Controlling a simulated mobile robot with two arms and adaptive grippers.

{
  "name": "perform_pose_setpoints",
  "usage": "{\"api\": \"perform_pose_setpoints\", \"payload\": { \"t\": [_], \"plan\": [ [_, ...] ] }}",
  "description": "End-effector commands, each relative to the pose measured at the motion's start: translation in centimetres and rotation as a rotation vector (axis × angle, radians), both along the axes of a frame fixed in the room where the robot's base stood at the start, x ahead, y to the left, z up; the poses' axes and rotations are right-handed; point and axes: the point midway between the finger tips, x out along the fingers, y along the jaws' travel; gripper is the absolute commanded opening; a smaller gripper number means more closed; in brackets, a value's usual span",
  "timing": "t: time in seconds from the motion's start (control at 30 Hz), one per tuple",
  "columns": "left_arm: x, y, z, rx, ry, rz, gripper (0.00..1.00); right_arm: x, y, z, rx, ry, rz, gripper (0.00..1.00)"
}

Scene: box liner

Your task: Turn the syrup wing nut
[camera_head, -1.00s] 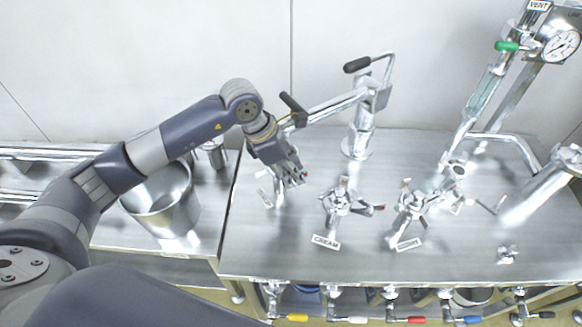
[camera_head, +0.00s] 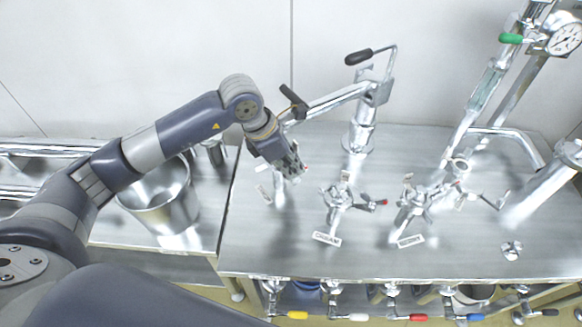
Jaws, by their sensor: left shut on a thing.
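My left gripper (camera_head: 293,170) is over the leftmost fitting (camera_head: 278,198) on the steel bench and is shut. It looks shut on the wing nut at the top of this fitting; the fingers hide the nut. A small label (camera_head: 263,193) lies beside the fitting, tilted and too small to read, so I cannot confirm it says syrup. To its right stands a fitting with a wing nut (camera_head: 340,193) and a CREAM label (camera_head: 327,239). Further right is a similar fitting (camera_head: 414,200) with its own label (camera_head: 411,241). My right gripper is out of view.
A tall tap (camera_head: 362,130) with a black-handled lever stands behind my gripper. A steel pot (camera_head: 160,200) is at left, below my arm. A gauge (camera_head: 566,38) and slanted pipes stand at right. Coloured valve handles line the bench front. The bench's front middle is clear.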

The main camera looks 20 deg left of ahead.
Motion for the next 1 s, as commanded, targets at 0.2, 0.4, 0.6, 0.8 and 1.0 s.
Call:
{"api": "perform_pose_setpoints", "payload": {
  "t": [0.2,0.4,0.6,0.8,1.0],
  "plan": [
    [0.0,-0.1,-0.2,-0.001,-0.006,0.154,0.00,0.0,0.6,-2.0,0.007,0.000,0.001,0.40],
    [-0.1,-0.2,-0.1,-0.002,-0.007,0.278,0.00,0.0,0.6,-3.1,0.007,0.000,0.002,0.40],
    [-0.1,-0.3,0.1,-0.003,-0.006,0.357,0.00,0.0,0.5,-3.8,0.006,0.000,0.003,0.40],
    [-0.1,-0.3,0.2,-0.002,-0.006,0.390,0.00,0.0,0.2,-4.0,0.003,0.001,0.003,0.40],
    [-0.1,-0.3,0.2,-0.002,-0.005,0.394,0.00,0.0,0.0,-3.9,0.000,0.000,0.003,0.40]
  ]
}}
